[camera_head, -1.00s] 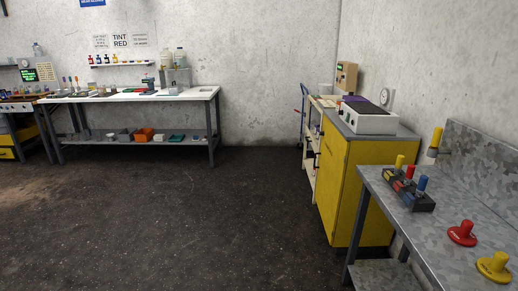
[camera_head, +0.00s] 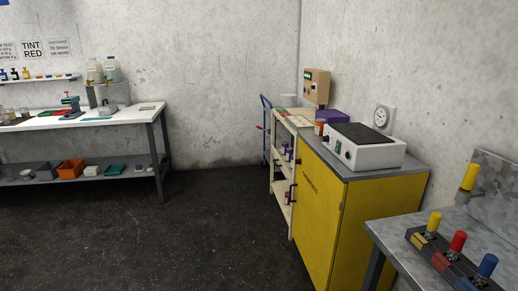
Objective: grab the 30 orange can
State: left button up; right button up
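A small orange can (camera_head: 319,127) stands upright on top of the yellow cabinet (camera_head: 335,215), at the cabinet's far left corner. It is partly beside the white hot-plate-like device (camera_head: 365,150). Any number on the can is too small to read. Neither of my grippers shows in this view.
A cream shelf cart (camera_head: 283,180) stands behind the cabinet, with a blue-handled trolley (camera_head: 265,125) beyond. A grey metal bench (camera_head: 400,235) with coloured knobs is at the lower right. A white table (camera_head: 140,112) stands left. The dark floor (camera_head: 190,235) between is clear.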

aim_at(319, 123)
jog(key=i+j+z, duration=0.25)
jog(key=i+z, duration=0.15)
jog(key=i+j+z, duration=0.45)
jog(key=i+z, duration=0.3)
jog(key=z, duration=0.15)
jog(key=i+j+z, duration=0.25)
jog(key=z, duration=0.15)
